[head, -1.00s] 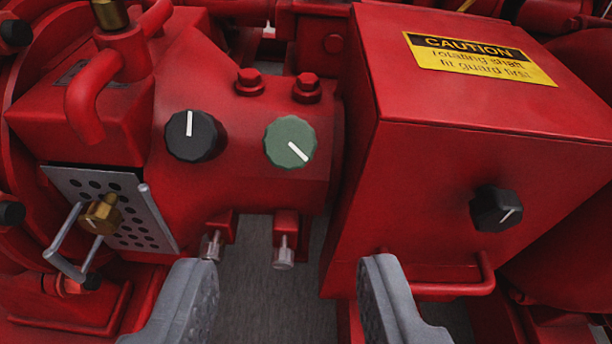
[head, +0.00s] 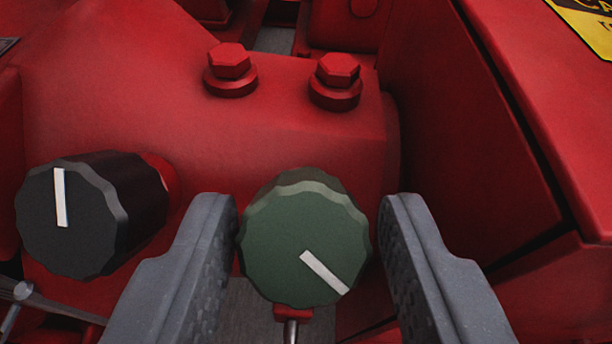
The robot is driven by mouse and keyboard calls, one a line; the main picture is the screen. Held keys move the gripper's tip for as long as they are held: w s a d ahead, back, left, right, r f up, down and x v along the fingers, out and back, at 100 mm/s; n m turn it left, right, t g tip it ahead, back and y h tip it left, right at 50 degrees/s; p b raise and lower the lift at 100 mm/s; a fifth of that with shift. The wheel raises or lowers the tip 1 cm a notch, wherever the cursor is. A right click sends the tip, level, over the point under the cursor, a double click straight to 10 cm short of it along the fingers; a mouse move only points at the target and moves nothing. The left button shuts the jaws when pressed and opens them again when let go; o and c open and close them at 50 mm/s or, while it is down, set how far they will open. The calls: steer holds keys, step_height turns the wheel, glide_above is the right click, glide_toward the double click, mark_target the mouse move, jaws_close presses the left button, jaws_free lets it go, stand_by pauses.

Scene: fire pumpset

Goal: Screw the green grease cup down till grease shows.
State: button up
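The green grease cup (head: 295,235) is a scalloped round knob with a white line pointing to the lower right. It sits on the red pump housing (head: 150,100), near the middle of the head view. My gripper (head: 307,225) is open, with one grey finger on each side of the cup. A narrow gap shows at the right finger; the left finger is very close to the cup's edge, and I cannot tell whether it touches. No grease is visible around the cup. The cup's base is hidden behind its face.
A similar black knob (head: 75,220), its white line near upright, sits just left of my left finger. Two red hex bolts (head: 231,70) (head: 336,82) stand above the cup. A red guard box (head: 540,150) with a yellow caution label (head: 588,22) rises close on the right.

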steer(key=shift+w+a+f, duration=0.1)
steer(key=shift+w+f, duration=0.05)
steer(key=shift+w, duration=0.25)
